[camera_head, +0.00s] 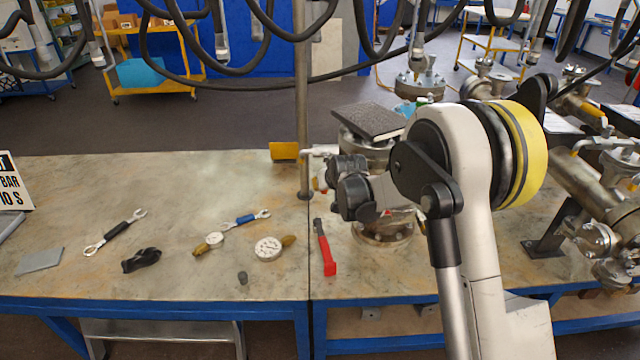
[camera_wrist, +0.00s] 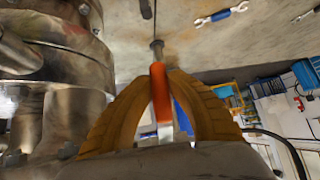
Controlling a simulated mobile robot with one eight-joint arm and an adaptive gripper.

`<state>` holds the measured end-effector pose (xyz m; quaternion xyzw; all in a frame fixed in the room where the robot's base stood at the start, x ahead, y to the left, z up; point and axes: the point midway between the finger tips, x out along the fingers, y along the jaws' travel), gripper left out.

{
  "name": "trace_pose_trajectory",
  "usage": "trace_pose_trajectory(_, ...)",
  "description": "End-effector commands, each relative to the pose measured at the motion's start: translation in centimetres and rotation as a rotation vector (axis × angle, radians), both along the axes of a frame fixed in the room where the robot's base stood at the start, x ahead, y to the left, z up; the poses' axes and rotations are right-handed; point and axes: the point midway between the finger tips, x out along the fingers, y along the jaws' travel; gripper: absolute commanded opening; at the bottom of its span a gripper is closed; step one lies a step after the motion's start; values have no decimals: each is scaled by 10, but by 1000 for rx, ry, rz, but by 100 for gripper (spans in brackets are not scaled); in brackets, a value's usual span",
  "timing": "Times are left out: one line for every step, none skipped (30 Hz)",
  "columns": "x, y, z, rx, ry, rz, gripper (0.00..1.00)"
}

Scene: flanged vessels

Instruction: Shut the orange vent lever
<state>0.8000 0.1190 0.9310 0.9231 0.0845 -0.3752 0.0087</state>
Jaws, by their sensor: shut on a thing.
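The orange vent lever (camera_wrist: 158,88) stands in the middle of the wrist view, between the two ribbed yellow-brown fingers of my gripper (camera_wrist: 163,92). The fingers curve in from both sides and are shut on it. The lever's far end points up toward a dark rod. The metal flanged vessel (camera_wrist: 60,70) fills the left of the wrist view, close beside the fingers. In the head view, the vessel (camera_head: 385,232) stands on the bench, mostly behind my arm. The lever and fingertips cannot be made out clearly there.
A red-handled tool (camera_head: 324,248) lies on the bench (camera_head: 160,190) left of the vessel. Gauges (camera_head: 269,248), wrenches (camera_head: 115,233) and a black strap (camera_head: 141,260) lie farther left. A post (camera_head: 302,100) rises near the vessel. Pipework (camera_head: 590,190) stands right. Black hoses hang above.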

Motion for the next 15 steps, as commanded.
trace_pose_trajectory(1, -2, 1, -17, -2, 0, 0)
trace_pose_trajectory(1, -3, 1, -25, -1, -1, 0)
trace_pose_trajectory(1, -4, 0, -34, 0, -2, 0)
trace_pose_trajectory(1, -4, 0, -41, -1, -2, 0)
trace_pose_trajectory(1, -5, 0, -47, -1, -2, 0)
trace_pose_trajectory(1, -5, 0, -52, 0, -3, 0)
trace_pose_trajectory(1, -6, 0, -56, 0, -2, 0)
trace_pose_trajectory(1, -6, 0, -59, 0, -2, 0)
trace_pose_trajectory(1, -7, 0, -62, 0, -3, 0)
trace_pose_trajectory(1, -7, 0, -64, 0, -3, 0)
trace_pose_trajectory(1, -7, 0, -65, 0, -3, 0)
trace_pose_trajectory(1, -7, 0, -66, 0, -2, 0)
trace_pose_trajectory(1, -7, 0, -66, 0, -2, 0)
trace_pose_trajectory(1, -7, 0, -66, 0, -2, 0)
trace_pose_trajectory(1, -7, 0, -66, 0, -2, 0)
